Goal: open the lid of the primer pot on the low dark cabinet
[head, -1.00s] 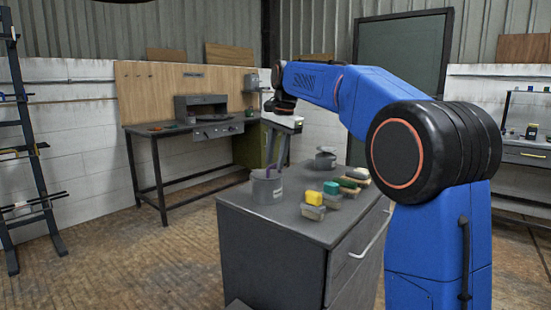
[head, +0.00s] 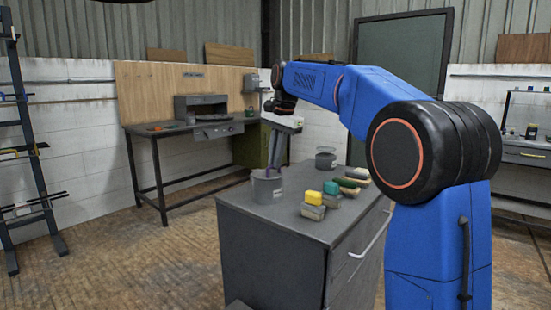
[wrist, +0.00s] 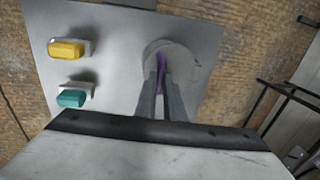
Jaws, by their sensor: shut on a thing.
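The low dark cabinet (head: 245,219) stands in the middle of the head view. A grey pot (head: 267,191) with a pale label stands near its back left edge. My gripper (head: 269,168) reaches down to the top of this pot. In the wrist view, my gripper (wrist: 161,76) is shut on a narrow purple handle (wrist: 162,60) over the round grey pot top (wrist: 183,56). The fingers hide part of the handle and the top. I see no clear gap between lid and pot.
A second grey pot (head: 326,161) stands farther back on the cabinet. Yellow (head: 314,198) and green (head: 331,188) topped blocks and several others lie to the right of the labelled pot. A workbench (head: 160,131) stands against the back wall. The cabinet's front left top is clear.

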